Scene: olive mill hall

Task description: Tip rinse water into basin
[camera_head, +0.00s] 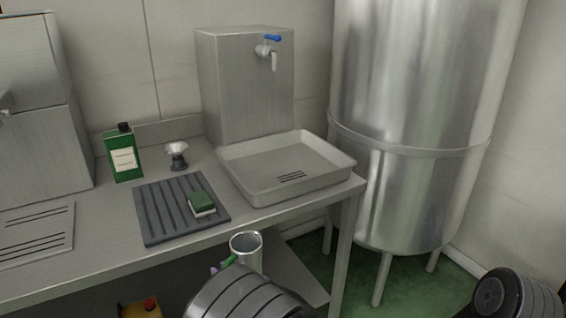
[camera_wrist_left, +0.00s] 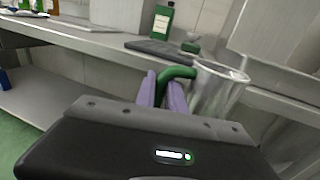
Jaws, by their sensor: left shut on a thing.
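My right gripper is not in view.
A dispenser (camera_head: 240,90) with a blue-levered tap stands behind the basin. A large steel tank (camera_head: 410,190) stands at right.

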